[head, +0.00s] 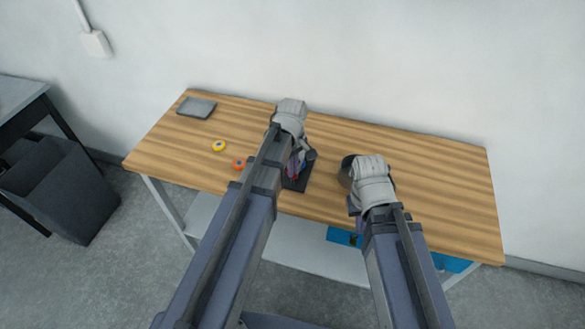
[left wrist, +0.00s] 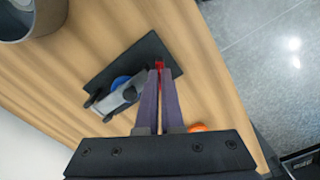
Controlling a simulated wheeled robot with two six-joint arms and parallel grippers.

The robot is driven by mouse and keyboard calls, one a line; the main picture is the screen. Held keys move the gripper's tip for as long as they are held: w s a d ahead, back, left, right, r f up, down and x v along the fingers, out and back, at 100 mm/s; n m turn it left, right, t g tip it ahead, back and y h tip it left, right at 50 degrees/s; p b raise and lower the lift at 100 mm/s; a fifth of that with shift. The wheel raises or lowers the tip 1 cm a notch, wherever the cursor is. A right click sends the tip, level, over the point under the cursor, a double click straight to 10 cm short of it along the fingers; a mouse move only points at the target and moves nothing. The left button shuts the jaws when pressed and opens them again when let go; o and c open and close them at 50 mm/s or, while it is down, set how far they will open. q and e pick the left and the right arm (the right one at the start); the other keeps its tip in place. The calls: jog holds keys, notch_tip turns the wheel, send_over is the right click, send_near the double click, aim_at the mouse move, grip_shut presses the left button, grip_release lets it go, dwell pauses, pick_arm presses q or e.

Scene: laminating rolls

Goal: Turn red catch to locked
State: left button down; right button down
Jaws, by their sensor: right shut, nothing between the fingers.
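The red catch (left wrist: 159,66) is on a small device with a flat black base (left wrist: 150,49), a grey arm and a blue part (left wrist: 121,82). In the head view the black base (head: 301,184) lies on the table, mostly hidden by my left arm. My left gripper (left wrist: 158,76) reaches down to the device. Its two purple fingers are close together with red showing between the tips, so it looks shut on the catch. The catch's exact setting is hidden. My right gripper (head: 353,207) is shut and empty, to the right, partly hidden by its own wrist.
A yellow roll (head: 219,146) and an orange roll (head: 239,163) lie left of the device on the wooden table (head: 440,185). A grey tray (head: 197,107) is at the back left. A dark round container (head: 346,170) stands beside my right wrist. Blue bins show below the table.

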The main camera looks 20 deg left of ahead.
dwell(1.0)
pick_arm(q)
jog(key=m, duration=1.1)
jog(key=shift+m, duration=0.4)
dwell(0.4)
jog(key=c, duration=1.1)
grip_release()
jog(key=shift+o, duration=0.2)
jog(key=shift+r, duration=0.15)
